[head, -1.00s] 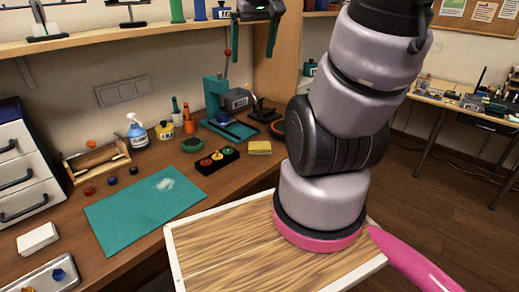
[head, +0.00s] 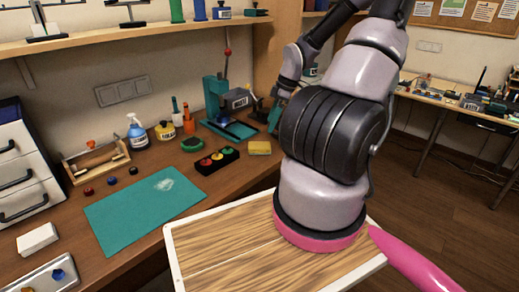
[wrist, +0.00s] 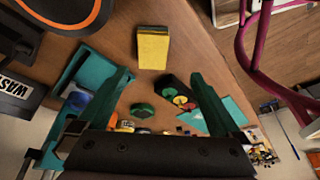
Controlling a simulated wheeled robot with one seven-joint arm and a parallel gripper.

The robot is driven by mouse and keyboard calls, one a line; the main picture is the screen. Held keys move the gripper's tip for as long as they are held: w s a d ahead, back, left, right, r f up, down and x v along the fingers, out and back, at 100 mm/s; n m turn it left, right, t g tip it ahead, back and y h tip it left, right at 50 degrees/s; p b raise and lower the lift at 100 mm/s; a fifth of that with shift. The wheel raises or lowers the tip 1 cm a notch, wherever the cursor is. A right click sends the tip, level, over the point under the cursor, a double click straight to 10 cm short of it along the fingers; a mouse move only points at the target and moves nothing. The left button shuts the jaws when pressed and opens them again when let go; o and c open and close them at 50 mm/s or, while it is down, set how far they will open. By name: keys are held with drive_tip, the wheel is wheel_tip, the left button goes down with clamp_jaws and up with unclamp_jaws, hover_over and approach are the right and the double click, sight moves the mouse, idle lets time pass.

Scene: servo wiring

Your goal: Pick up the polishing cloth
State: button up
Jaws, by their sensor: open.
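A small yellow folded pad, which looks like the polishing cloth (head: 259,147), lies flat on the wooden bench, to the right of a black tray. It also shows as a yellow block with a darker edge in the wrist view (wrist: 153,47), beyond and between my fingertips. My gripper (wrist: 162,76) is open and empty, with its two green fingers apart on either side of the picture. In the head view my gripper (head: 275,118) is low over the bench, behind the cloth and partly hidden by my arm. It does not touch the cloth.
A black tray (head: 217,160) with coloured discs and a green lidded pot (head: 192,145) stand left of the cloth. A teal press (head: 218,100) rises behind. A teal mat (head: 130,220) covers the front left. A black ring with an orange rim (wrist: 60,20) is close in the wrist view.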

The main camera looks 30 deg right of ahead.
hover_over(260, 145)
drive_tip(key=s+d, duration=0.2)
drive_tip(key=shift+t+y, duration=0.3)
wheel_tip(260, 145, down, 5)
drive_tip(key=shift+w+a+f, duration=0.1)
drive_tip(key=shift+w, duration=0.05)
drive_tip(key=x, duration=0.5)
drive_tip(key=shift+w+f, duration=0.2)
drive_tip(key=shift+f, duration=0.15)
drive_tip(key=c, duration=1.4)
wheel_tip(260, 145, up, 10)
drive_tip(key=shift+r, duration=0.1)
drive_tip(key=shift+c, duration=0.2)
